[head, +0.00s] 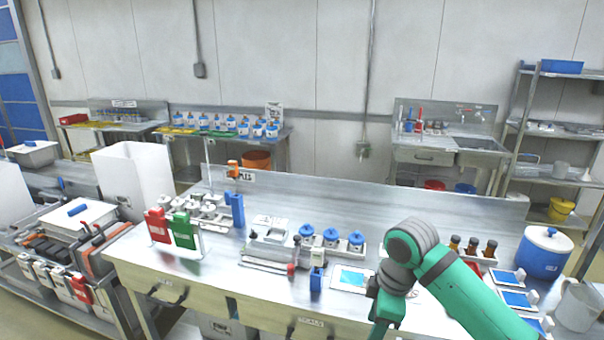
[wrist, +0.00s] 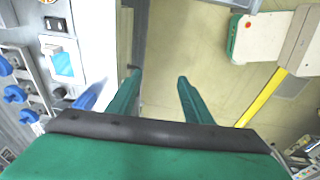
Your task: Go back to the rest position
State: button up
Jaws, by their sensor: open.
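My green arm reaches in from the lower right of the head view, over the front right part of the steel bench (head: 190,272). The gripper end hangs down there, partly cut off by the bottom edge. In the wrist view my gripper (wrist: 158,82) shows two green fingers spread apart. The gap between them is empty, with the pale floor (wrist: 190,50) below. The bench edge lies to the left of the fingers. A blue object (wrist: 92,95) shows just left of the left finger.
Blue-capped jars (head: 331,236), a blue holder (head: 316,279) and a white-and-blue card (head: 353,278) stand left of my arm. Brown bottles (head: 472,247) and a blue drum (head: 544,250) stand to its right. A pale cart (wrist: 265,40) is over the floor.

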jog(key=w+a+f+m+t+y, duration=0.1)
jog(key=w+a+m+t+y, duration=0.2)
jog(key=a, duration=0.7)
jog(key=w+a+f+m+t+y, duration=0.1)
jog(key=a+m+t+y, duration=0.3)
jog(key=a, duration=0.7)
jog(key=w+a+f+m+t+y, duration=0.1)
jog(key=w+a+m+t+y, duration=0.3)
jog(key=a, duration=0.6)
jog(key=s+d+f+m+t+h, duration=0.1)
jog(key=s+d+f+m+h, duration=0.15)
jog(key=s+f, duration=0.35)
jog(key=s+d+f+m+t+h, duration=0.15)
jog(key=s+f+h, duration=0.25)
jog(key=s, duration=0.4)
jog(key=s+d+f+m+t+h, duration=0.2)
jog(key=s+f+m+h, duration=0.15)
jog(key=s+f, duration=0.3)
jog(key=s+d+n+h, duration=0.1)
jog(key=s+d, duration=0.3)
jog(key=s, duration=0.8)
jog(key=s+d+r+n+g+h, duration=0.1)
jog(key=s+d, duration=0.4)
jog(key=s, duration=0.7)
jog(key=shift+s+r+n, duration=0.25)
jog(key=shift+n, duration=0.5)
